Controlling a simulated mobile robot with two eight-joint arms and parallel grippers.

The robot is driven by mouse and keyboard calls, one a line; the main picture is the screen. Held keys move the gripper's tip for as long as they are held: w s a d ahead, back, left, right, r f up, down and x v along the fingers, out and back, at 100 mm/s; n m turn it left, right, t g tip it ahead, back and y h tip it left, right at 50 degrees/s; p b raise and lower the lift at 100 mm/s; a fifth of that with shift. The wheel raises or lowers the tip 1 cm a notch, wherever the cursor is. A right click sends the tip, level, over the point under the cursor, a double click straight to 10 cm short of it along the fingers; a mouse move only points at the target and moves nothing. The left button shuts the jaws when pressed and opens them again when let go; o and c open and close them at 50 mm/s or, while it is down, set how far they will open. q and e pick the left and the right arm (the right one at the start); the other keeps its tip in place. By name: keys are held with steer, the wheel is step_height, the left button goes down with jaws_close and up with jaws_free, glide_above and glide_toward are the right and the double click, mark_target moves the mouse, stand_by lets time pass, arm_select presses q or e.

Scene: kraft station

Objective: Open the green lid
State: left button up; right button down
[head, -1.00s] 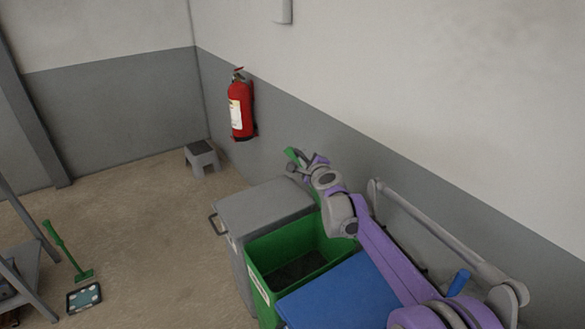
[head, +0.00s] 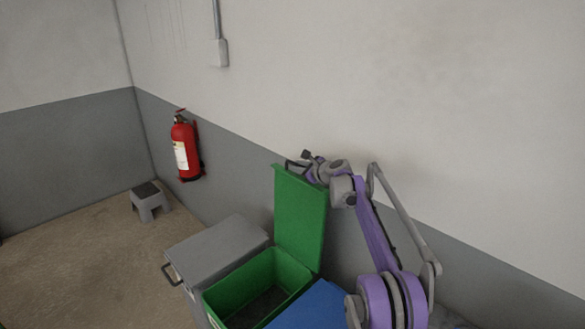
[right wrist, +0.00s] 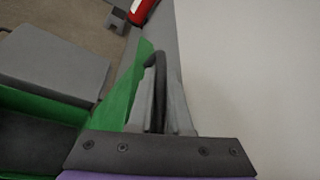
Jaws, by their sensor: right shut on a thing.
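The green lid (head: 300,215) stands upright at the back of the green bin (head: 226,298), near the wall. The bin's mouth is uncovered and its dark inside shows. My right gripper (head: 292,166) is at the lid's top edge, shut on its dark handle. In the right wrist view the handle (right wrist: 156,68) runs between the fingers of my right gripper (right wrist: 160,95), with the green lid (right wrist: 128,92) beside them. My left gripper is not in view.
A grey closed bin (head: 218,252) stands left of the green one, and a blue lid (head: 312,306) lies to its right. The wall is close behind. A red fire extinguisher (head: 186,150) hangs on the wall above a small grey stool (head: 150,203).

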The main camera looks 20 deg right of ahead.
stand_by(0.4)
steer(key=c, duration=0.8)
jaws_free()
steer(key=shift+f, duration=0.1)
steer(key=shift+c, duration=0.2)
steer(key=shift+s+d, duration=0.1)
steer(key=shift+s, duration=0.3)
steer(key=b+v, duration=0.1)
steer(key=v, duration=0.7)
steer(key=shift+s+d+r+b, duration=0.1)
steer(key=shift+s+r+b, duration=0.1)
steer(key=shift+s+b, duration=0.15)
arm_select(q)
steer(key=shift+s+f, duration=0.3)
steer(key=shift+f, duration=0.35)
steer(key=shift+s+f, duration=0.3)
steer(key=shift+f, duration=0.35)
arm_select(e)
steer(key=shift+s+r, duration=0.3)
steer(key=shift+s, duration=0.25)
